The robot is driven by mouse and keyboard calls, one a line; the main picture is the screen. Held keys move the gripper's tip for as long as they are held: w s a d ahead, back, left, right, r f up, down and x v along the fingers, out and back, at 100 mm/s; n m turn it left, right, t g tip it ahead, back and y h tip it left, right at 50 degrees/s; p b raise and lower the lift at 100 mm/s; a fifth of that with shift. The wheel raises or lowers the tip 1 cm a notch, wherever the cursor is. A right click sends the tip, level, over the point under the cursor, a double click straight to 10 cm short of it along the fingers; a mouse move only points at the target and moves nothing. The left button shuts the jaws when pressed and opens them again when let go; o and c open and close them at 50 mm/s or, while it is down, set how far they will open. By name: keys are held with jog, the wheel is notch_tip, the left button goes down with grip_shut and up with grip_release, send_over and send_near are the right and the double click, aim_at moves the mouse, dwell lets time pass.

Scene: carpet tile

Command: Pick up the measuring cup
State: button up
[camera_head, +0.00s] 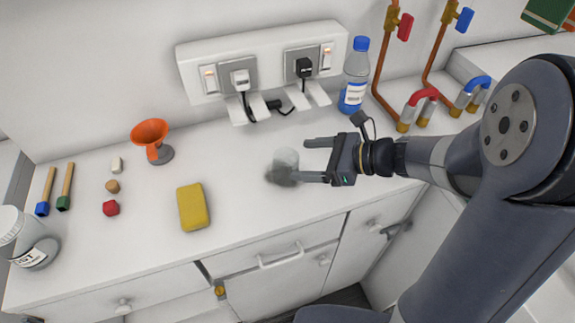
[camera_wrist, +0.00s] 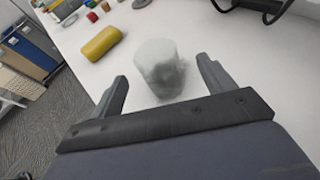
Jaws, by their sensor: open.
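The measuring cup (camera_head: 287,158) looks like a small clear, greyish see-through vessel on the white counter. In the head view it sits just left of my gripper (camera_head: 304,160), near the tips of the fingers. My gripper is open, with its two fingers pointing left toward the cup. In the wrist view the cup (camera_wrist: 160,66) stands ahead of and between the spread fingers of my gripper (camera_wrist: 161,80). Its outline is faint and blurred, and its lower part looks dark grey. I cannot tell whether a finger touches it.
A yellow sponge (camera_head: 193,207) and an orange funnel-shaped thing (camera_head: 150,134) lie to the left. A blue-capped bottle (camera_head: 354,80) and pipes with valves (camera_head: 420,100) stand behind. A white power strip (camera_head: 262,62) is on the wall. The counter's front edge is close.

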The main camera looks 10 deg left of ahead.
aim_at(284, 160)
jog(key=x, duration=0.5)
jog(key=shift+s+a+r+p, duration=0.2)
jog(key=shift+r+p, duration=0.05)
jog(key=shift+p, duration=0.15)
jog(key=shift+w+a+f, duration=0.15)
jog(key=shift+a+f, duration=0.15)
jog(key=shift+a, duration=0.2)
jog(key=c, duration=1)
jog(key=shift+c, duration=0.2)
